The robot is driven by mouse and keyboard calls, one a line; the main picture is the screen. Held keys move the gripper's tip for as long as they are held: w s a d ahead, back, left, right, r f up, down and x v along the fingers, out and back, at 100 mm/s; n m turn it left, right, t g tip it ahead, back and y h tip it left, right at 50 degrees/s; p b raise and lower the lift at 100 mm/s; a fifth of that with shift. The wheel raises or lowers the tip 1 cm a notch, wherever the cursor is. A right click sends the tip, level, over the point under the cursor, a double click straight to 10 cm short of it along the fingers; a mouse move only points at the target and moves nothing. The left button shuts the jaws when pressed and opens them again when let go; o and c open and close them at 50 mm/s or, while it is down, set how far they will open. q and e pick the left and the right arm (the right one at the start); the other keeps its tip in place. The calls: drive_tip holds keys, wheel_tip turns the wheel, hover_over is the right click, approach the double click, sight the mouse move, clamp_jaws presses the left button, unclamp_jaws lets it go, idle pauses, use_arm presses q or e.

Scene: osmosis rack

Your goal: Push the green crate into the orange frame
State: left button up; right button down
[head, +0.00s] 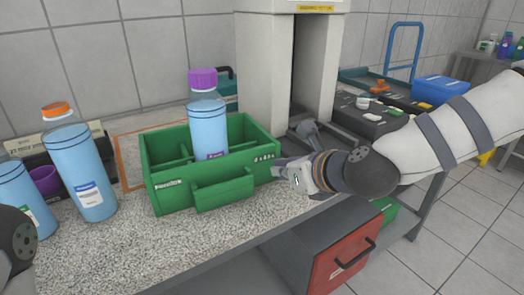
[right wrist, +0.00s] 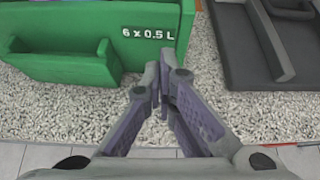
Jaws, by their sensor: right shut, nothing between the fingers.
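The green crate (head: 170,199) stands upright on the speckled counter, with a blue bottle with a purple cap (head: 208,125) in one compartment. The orange frame (head: 121,165) shows as a thin outline on the counter at the crate's left and back; the crate hides part of it. My right gripper (head: 282,172) is shut and empty beside the crate's right end. In the right wrist view its fingertips (right wrist: 166,82) are close to the crate's end (right wrist: 155,50) with the "6 x 0.5 L" marking; I cannot tell whether they touch. My left gripper is out of view.
Two blue bottles (head: 82,172) (head: 18,200) and a purple cup (head: 45,180) stand left of the crate. A pale machine column (head: 264,75) rises behind it. A red drawer (head: 342,255) is below the counter's front edge. Bare counter lies in front of the crate.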

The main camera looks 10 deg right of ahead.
sight(269, 163)
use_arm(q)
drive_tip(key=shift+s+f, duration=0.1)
use_arm(e)
drive_tip(key=shift+w+a, duration=0.15)
drive_tip(key=shift+w, duration=0.2)
drive_tip(key=shift+w, duration=0.1)
drive_tip(key=shift+w+a, duration=0.25)
drive_tip(key=shift+w, duration=0.3)
drive_tip(key=shift+w+a, duration=0.2)
drive_tip(key=shift+w, duration=0.35)
drive_tip(key=p+v, duration=0.2)
drive_tip(key=v, duration=0.6)
drive_tip(key=c, duration=1.1)
unclamp_jaws()
drive_tip(key=shift+s+f, duration=0.1)
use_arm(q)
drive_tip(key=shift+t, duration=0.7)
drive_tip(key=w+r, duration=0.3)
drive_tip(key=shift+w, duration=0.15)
